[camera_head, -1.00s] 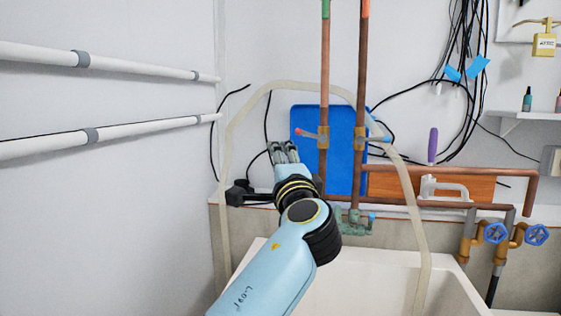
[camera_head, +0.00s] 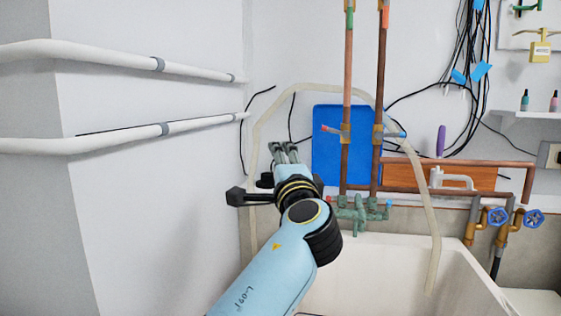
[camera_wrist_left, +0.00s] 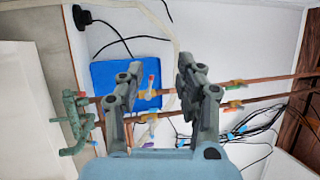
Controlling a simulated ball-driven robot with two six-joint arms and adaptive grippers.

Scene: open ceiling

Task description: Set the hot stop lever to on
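The hot stop lever (camera_head: 331,129) has a red tip and sticks out to the left from a brass valve on the left copper pipe, crosswise to the pipe. A red-tipped lever, seemingly the same one, shows between my fingers in the left wrist view (camera_wrist_left: 151,81), beyond them. My left gripper (camera_head: 285,148) is left of and below the lever in the head view, apart from it. Its two fingers stand apart and empty in the left wrist view (camera_wrist_left: 160,75). My right gripper is not in view.
A blue-tipped lever (camera_head: 397,134) is on the right copper pipe. A blue board (camera_head: 327,165) is behind the pipes. A pale hose (camera_head: 262,125) arches around them. A green faucet (camera_head: 361,214) sits above a white sink (camera_head: 395,255). White pipes (camera_head: 195,125) line the left wall.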

